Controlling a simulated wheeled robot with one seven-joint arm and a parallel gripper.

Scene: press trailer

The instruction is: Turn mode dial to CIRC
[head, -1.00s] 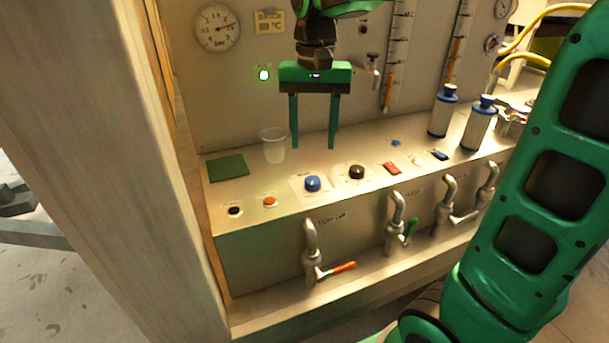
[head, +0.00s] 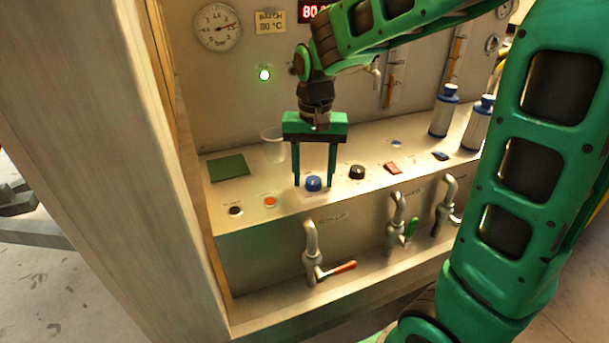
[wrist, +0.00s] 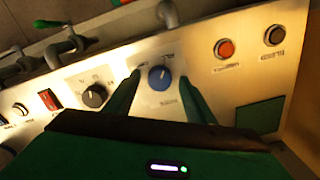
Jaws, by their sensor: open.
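A blue dial (head: 313,184) with a white pointer line sits on a pale label plate on the sloping counter panel. It also shows in the wrist view (wrist: 159,78). A black dial (head: 357,172) is to its right, and in the wrist view it shows at the left (wrist: 94,95). The lettering around both dials is too small to read, so I cannot tell which is marked CIRC. My gripper (head: 314,186) points down with its fingers open, one on each side of the blue dial. Gaps show between the fingers and the dial in the wrist view.
An orange button (head: 270,201) and a black button (head: 235,211) are left of the dials. A clear cup (head: 273,150) stands behind my gripper, beside a green pad (head: 228,168). A red rocker switch (head: 392,168) lies to the right. Taps (head: 311,250) project from the front face.

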